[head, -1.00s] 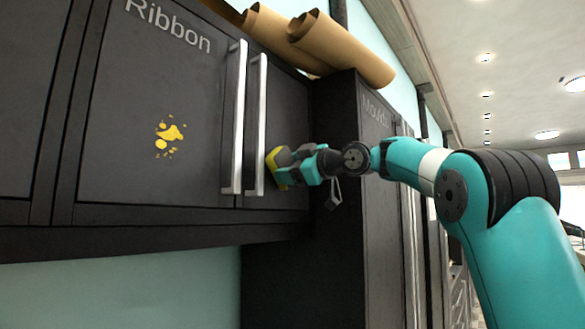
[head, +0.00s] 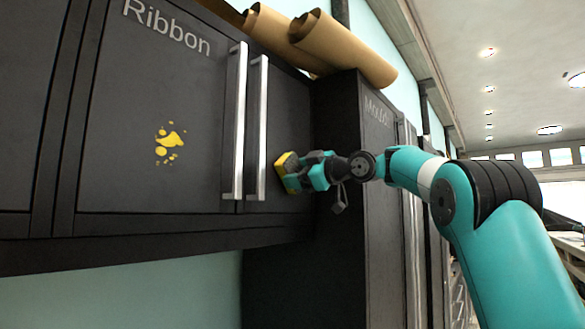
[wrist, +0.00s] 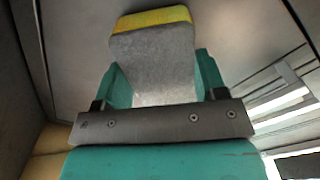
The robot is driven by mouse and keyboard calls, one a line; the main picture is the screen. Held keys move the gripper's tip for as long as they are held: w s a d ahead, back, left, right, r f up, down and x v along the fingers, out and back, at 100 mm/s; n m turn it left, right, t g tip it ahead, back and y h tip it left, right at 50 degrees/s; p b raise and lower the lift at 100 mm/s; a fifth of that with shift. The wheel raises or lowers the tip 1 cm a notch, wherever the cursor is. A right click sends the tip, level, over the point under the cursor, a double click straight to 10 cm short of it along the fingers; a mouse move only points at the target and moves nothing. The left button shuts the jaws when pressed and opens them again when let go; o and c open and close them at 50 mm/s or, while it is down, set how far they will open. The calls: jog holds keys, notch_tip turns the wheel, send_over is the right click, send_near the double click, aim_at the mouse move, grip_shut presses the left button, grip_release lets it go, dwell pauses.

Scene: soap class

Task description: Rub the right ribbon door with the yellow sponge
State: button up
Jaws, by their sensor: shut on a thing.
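The right ribbon door (head: 285,115) is the dark panel to the right of the two silver handles in the head view. It also shows as a dark surface ahead in the wrist view (wrist: 80,20). My gripper (head: 300,172) is shut on the yellow sponge (head: 284,162), just in front of that door's lower part. In the wrist view the sponge (wrist: 152,20) has a yellow edge, and a grey body lies between the teal fingers. I cannot tell whether the sponge touches the door. No stain shows on the visible part of this door.
The left ribbon door (head: 150,110) carries a yellow stain (head: 170,142). The vertical right handle (head: 257,130) stands out just left of my gripper. A dark tall cabinet (head: 345,120) juts out at the right. Rolled brown paper (head: 340,48) lies on top.

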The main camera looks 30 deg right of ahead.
aim_at(288, 171)
jog(key=a+b, duration=0.1)
jog(key=s+a+b, duration=0.1)
jog(key=a, duration=0.1)
jog(key=shift+a+b, duration=0.3)
jog(key=shift+b, duration=0.1)
dwell(0.4)
jog(key=shift+s+f+b, duration=0.15)
jog(key=shift+s+b, duration=0.35)
jog(key=shift+s, duration=0.05)
jog(key=v, duration=0.2)
jog(key=b+v, duration=0.1)
jog(key=v, duration=0.1)
jog(key=shift+s+d, duration=0.15)
jog(key=shift+d, duration=0.25)
jog(key=shift+s, duration=0.2)
